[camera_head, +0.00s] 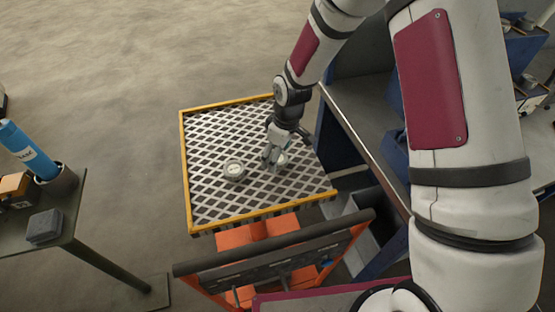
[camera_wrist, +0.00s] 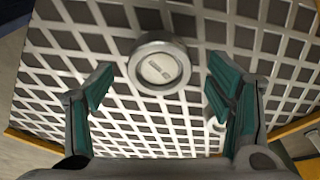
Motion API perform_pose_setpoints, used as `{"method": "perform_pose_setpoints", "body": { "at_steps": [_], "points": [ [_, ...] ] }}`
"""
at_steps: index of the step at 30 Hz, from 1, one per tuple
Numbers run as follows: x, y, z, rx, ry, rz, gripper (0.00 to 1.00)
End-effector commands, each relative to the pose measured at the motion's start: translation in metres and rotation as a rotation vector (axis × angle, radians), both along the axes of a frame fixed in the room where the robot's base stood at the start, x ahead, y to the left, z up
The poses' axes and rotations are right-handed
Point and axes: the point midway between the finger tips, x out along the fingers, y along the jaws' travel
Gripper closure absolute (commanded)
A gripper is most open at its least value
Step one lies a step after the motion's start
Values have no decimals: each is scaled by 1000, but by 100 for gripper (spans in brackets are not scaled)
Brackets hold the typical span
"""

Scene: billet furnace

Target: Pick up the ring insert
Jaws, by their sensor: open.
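A grey metal ring with a pale labelled disc in its middle, which looks like the ring insert (camera_wrist: 160,64), lies flat on the lattice-topped platform (camera_wrist: 110,17) in the wrist view. My gripper (camera_wrist: 158,88) is open above the lattice, its green-padded fingers to the left and right of the ring, with clear gaps and no contact visible. In the head view my gripper (camera_head: 268,161) is low over the platform (camera_head: 215,205). One round grey piece (camera_head: 234,170) lies left of it. Another round pale piece (camera_head: 281,158) is partly hidden beside the fingers; I cannot tell which one is between them.
The platform has a raised yellow rim (camera_head: 183,150) and stands on an orange lift with a dark handle bar (camera_head: 275,243). A blue metal bench (camera_head: 365,130) stands close on the right.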

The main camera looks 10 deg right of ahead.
Motion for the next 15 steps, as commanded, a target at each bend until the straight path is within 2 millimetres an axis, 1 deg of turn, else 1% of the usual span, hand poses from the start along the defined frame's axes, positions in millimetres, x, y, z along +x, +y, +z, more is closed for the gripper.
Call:
{"method": "perform_pose_setpoints", "body": {
  "at_steps": [3,10,11,12,14,15],
  "points": [
    [1,1,-7,0,0,0,26],
    [1,1,-8,0,-1,-1,26],
    [1,1,-8,0,-1,-1,30],
    [1,1,-8,0,-1,0,39],
    [1,1,-8,-1,-1,-1,53],
    [1,1,-8,-1,-1,-1,62]
  ]
}}
